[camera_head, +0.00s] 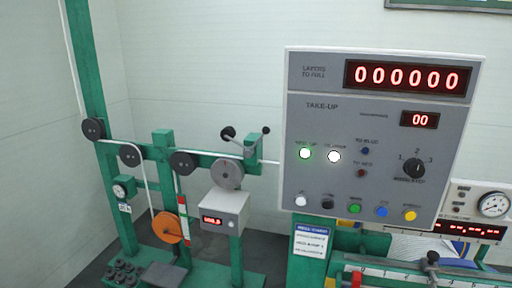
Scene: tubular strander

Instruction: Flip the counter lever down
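A lever with a black ball knob (228,133) stands tilted up to the left on the green frame, above a grey measuring wheel (227,175). A thinner arm with a small dark knob (266,130) rises on the right of the same mount. I cannot tell for certain which of these is the counter lever. A grey counter box (223,211) with a red digital readout is below the wheel. Neither of my grippers is in view.
A large grey take-up panel (380,140) with a display of zeros, lit lamps, buttons and a knob stands at the right. Green posts and a beam (206,159) carry dark pulleys (130,155). An orange spool (167,227) hangs lower left. A gauge (494,204) is far right.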

